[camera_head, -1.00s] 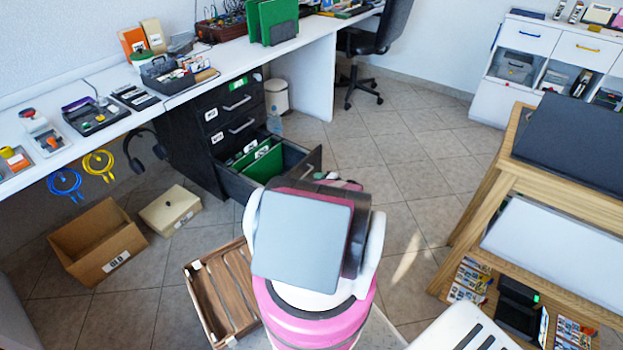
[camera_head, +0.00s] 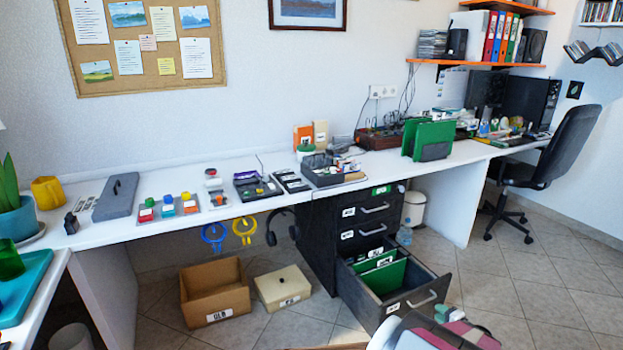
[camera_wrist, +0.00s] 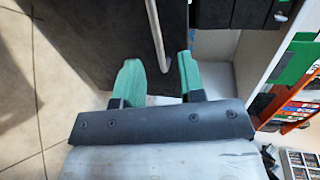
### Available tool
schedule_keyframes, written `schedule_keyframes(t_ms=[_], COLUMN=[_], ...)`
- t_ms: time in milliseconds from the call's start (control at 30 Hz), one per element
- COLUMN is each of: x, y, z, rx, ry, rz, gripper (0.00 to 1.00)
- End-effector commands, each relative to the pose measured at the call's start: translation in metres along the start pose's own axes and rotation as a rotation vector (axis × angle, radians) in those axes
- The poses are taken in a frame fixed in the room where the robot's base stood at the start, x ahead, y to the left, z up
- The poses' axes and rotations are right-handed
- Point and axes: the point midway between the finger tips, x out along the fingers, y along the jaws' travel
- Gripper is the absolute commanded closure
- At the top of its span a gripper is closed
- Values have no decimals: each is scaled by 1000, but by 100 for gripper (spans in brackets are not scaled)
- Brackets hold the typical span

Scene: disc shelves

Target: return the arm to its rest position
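My gripper (camera_wrist: 160,82) shows in the wrist view with its two green fingers spread apart and nothing held between them. A pale metal bar (camera_wrist: 157,35), which looks like a drawer handle, lies beyond the fingers against a dark surface; I cannot tell how far off it is. In the head view, part of my pink and white arm shows at the bottom edge, in front of the open bottom drawer (camera_head: 405,304). That drawer holds green folders (camera_head: 383,275).
The dark drawer cabinet (camera_head: 318,235) stands under the long white desk (camera_head: 345,187). A cardboard box (camera_head: 213,291) and a cream box (camera_head: 283,287) sit on the floor left of the drawer. An office chair (camera_head: 553,155) stands at the right. Tiled floor is clear at the lower right.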

Motion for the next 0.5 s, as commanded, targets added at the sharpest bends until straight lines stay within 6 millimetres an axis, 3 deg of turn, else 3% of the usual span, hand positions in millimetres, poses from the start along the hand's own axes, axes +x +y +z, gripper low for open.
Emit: schedule_keyframes(t_ms=[300, 500], x=[64, 90], y=[-69, -106], z=[94, 157], rx=[-110, -205], ry=[-312, -490], rz=[201, 360], gripper=[64, 64])
